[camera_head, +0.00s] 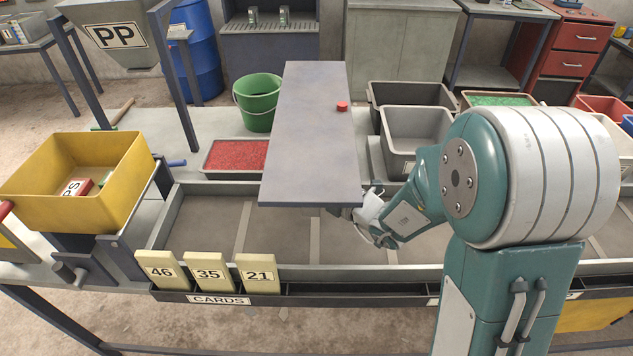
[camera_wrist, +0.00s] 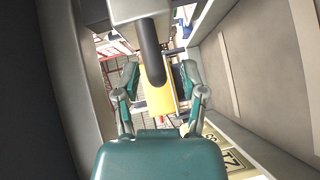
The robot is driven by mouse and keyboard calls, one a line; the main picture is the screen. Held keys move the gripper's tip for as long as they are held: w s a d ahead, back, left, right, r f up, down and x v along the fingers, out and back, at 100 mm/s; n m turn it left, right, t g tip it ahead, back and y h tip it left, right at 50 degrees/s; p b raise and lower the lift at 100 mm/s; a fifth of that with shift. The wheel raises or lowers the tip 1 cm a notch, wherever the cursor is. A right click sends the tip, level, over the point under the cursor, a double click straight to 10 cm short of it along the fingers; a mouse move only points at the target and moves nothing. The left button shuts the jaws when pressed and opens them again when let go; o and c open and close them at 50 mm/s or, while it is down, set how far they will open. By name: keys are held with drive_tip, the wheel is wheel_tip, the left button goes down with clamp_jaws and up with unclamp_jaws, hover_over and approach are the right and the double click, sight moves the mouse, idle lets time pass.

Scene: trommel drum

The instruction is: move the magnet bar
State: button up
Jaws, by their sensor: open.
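A long grey slab with a red button (camera_head: 342,106), which looks like the magnet bar (camera_head: 305,135), extends above the trough in the head view. My gripper (camera_wrist: 160,78) is open in the wrist view. A dark rounded handle (camera_wrist: 152,58) hangs from a grey block (camera_wrist: 138,10), probably the bar's end. The handle lies between the two fingers in the picture, with gaps on both sides; I cannot tell its depth against the fingertips. In the head view my gripper (camera_head: 362,213) is at the slab's near right corner, its fingertips partly hidden by the slab.
A yellow bin (camera_head: 128,165) stands left, a green bucket (camera_head: 258,118) and red-granule tray (camera_head: 215,156) behind. Grey bins (camera_head: 413,140) stand right. Number cards (camera_head: 209,272) line the front rack (camera_head: 330,297). The trough floor (camera_head: 278,238) is bare near the front.

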drive_tip(key=shift+w+a, duration=0.2)
drive_tip(key=shift+a, duration=0.4)
drive_tip(key=shift+d, duration=0.15)
clamp_jaws()
drive_tip(key=shift+w, duration=0.1)
drive_tip(key=w, duration=0.9)
drive_tip(key=shift+w+d+f, duration=0.15)
drive_tip(key=shift+w+d, duration=0.05)
drive_tip(key=shift+d, duration=0.05)
unclamp_jaws()
drive_tip(key=shift+w, duration=0.1)
